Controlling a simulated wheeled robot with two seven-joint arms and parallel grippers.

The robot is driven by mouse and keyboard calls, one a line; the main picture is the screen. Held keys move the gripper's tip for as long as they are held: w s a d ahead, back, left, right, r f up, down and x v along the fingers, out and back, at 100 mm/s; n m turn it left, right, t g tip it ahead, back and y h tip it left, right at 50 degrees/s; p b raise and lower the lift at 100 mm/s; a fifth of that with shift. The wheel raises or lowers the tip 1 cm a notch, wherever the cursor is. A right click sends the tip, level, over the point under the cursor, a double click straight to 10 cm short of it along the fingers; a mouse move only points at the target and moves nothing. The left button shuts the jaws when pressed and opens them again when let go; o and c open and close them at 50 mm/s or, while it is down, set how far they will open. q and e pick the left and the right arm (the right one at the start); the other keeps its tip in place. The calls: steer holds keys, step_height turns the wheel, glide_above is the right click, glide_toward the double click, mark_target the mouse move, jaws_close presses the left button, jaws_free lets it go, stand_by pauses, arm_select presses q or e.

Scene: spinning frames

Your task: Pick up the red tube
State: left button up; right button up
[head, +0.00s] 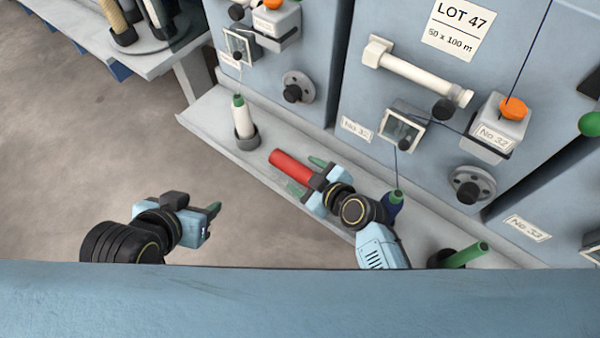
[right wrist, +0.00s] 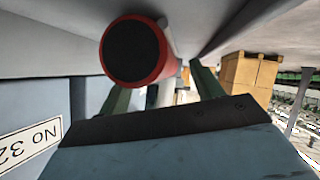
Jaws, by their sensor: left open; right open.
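The red tube (head: 290,167) lies along the grey ledge in the head view. Its round dark end, ringed in red (right wrist: 160,70), faces the camera in the right wrist view. My right gripper (head: 307,175) is open at the near end of the tube, with one green finger on either side of it in the head view. In the right wrist view the tube end overlaps the left finger, and I cannot tell whether they touch. My left gripper (head: 213,213) hangs empty over the floor at the left, away from the tube; its fingers partly hide each other.
A white bobbin with a green tip (head: 243,118) stands on the ledge (head: 215,118) left of the tube. A green tube (head: 465,255) and a dark blue piece (head: 393,205) are to the right. The blue machine front (head: 360,80) with knobs rises behind the ledge.

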arm_select(q)
steer(key=shift+w+d+r+t+h, duration=0.2)
steer(key=shift+w+d+r+t, duration=0.1)
steer(key=shift+w+r+t, duration=0.25)
steer(key=shift+w+d+r+t+h, duration=0.25)
steer(key=shift+w+r+t, duration=0.15)
steer(key=shift+w, duration=0.2)
arm_select(e)
steer(key=shift+w+a+f, duration=0.3)
steer(key=shift+w+a, duration=0.1)
steer(key=shift+w, duration=0.05)
steer(key=c, duration=1.1)
